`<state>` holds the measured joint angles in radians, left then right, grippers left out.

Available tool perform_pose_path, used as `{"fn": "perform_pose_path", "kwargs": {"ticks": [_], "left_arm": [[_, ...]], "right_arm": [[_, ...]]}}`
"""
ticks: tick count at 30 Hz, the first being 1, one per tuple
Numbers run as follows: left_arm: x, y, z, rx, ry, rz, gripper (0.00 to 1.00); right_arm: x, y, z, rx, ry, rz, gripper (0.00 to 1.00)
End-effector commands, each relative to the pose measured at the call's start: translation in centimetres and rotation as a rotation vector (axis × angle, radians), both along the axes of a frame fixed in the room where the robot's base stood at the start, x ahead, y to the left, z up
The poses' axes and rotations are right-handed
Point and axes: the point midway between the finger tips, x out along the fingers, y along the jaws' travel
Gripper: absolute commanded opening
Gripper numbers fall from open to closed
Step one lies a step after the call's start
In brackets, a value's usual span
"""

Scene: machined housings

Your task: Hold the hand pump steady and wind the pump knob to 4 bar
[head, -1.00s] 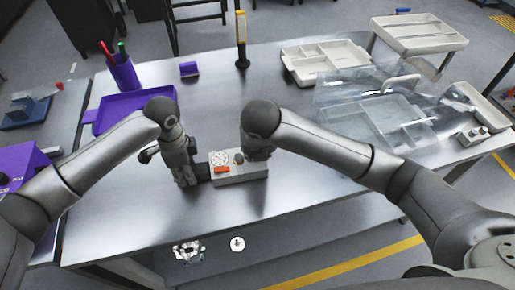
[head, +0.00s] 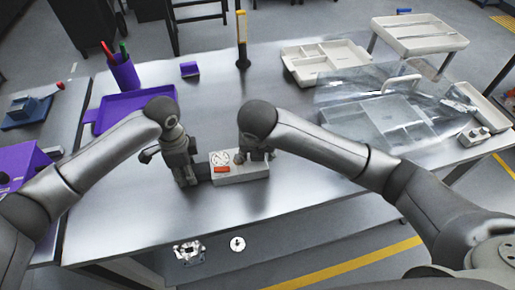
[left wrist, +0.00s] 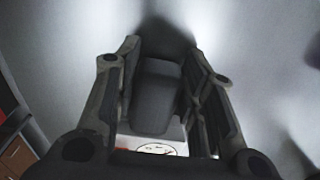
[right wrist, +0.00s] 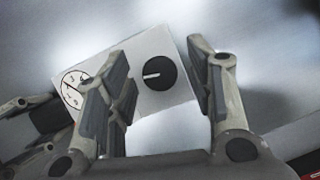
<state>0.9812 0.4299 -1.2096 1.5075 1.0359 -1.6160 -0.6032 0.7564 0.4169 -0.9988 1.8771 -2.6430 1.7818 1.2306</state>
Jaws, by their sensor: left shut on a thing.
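The hand pump (head: 240,176) is a pale grey box on the metal table, with a round gauge (head: 219,158), a red-orange mark and a dark knob. My left gripper (head: 189,178) is shut on the dark block at the pump's left end; this block (left wrist: 157,95) sits between its fingers in the left wrist view. My right gripper (right wrist: 160,60) is open over the pump. The black knob (right wrist: 160,72) with a white pointer line appears between its fingers, with gaps on both sides. The gauge also shows in the right wrist view (right wrist: 73,88); its reading is too small to tell.
A purple tray (head: 130,108) and a purple pen cup (head: 124,74) stand at the back left. A yellow-black upright tool (head: 242,40) stands at the back. Clear and pale compartment trays (head: 375,115) fill the right side. The table in front of the pump is clear.

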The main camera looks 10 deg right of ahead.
Motion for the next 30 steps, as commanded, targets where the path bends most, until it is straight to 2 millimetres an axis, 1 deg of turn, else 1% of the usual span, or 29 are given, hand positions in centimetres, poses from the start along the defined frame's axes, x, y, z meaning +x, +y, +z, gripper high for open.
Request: {"fn": "perform_pose_path", "kwargs": {"ticks": [7,11,14,30], "left_arm": [[0.02,0.02,0.03,0.0,0.0,0.0,0.0],[0.02,0.01,0.03,0.0,0.0,0.0,0.0],[0.02,0.01,0.03,0.0,0.0,0.0,0.0],[0.01,-0.01,0.03,0.0,0.0,0.0,0.0]], "right_arm": [[-0.02,-0.02,-0.03,0.0,0.001,0.006,0.49],[-0.03,-0.11,-0.07,0.0,0.002,0.052,0.49],[-0.04,-0.21,-0.07,-0.001,0.002,0.125,0.49],[0.04,-0.46,-0.05,0.0,0.002,0.642,0.49]]}}
